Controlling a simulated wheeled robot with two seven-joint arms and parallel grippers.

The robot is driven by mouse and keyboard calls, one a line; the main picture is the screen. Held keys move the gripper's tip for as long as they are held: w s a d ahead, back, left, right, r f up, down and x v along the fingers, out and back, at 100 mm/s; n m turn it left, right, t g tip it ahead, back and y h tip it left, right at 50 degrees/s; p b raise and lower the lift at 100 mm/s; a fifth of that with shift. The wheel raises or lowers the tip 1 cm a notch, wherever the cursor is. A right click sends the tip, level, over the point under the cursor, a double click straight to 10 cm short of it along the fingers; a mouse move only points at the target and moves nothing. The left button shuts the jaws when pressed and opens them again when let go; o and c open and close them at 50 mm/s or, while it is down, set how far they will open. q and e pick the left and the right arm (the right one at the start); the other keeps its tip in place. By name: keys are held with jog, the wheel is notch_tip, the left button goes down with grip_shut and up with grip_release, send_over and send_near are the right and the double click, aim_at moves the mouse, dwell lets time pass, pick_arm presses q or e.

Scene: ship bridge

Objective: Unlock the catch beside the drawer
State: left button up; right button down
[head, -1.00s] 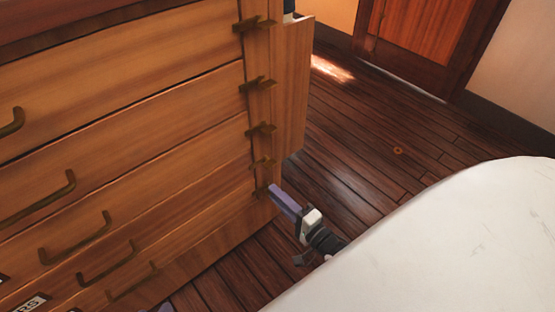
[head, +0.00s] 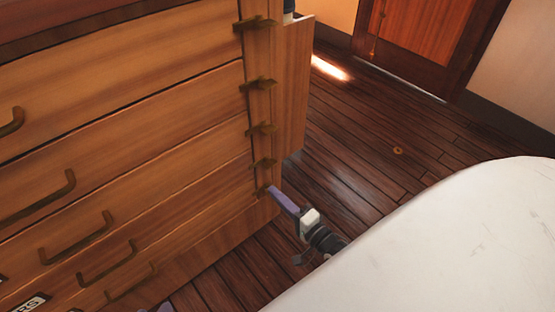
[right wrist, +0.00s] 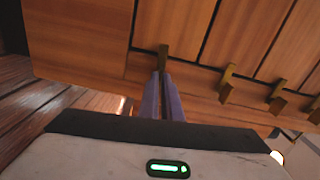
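The wooden drawer cabinet (head: 120,90) fills the left of the head view, with a column of brass catches along its right edge. My right gripper (head: 271,190) is at the lowest catch (head: 259,192), beside the bottom drawer. In the right wrist view this catch (right wrist: 163,56) stands between the tips of my two purple fingers (right wrist: 162,80), which are close together on it. The fingers hide its near end. A purple tip of my left gripper (head: 156,308) shows at the bottom edge of the head view; its opening is out of frame.
Other catches, such as the one just above (head: 263,163), sit close over the right gripper. Drawer handles (head: 107,262) stick out at the left. A wooden panel (head: 294,90) juts out at the cabinet's right side. Plank floor (head: 350,150) lies open to the right.

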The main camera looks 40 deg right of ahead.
jog(key=shift+n, duration=8.4)
jog(key=c, duration=2)
grip_release()
jog(key=shift+s, duration=0.15)
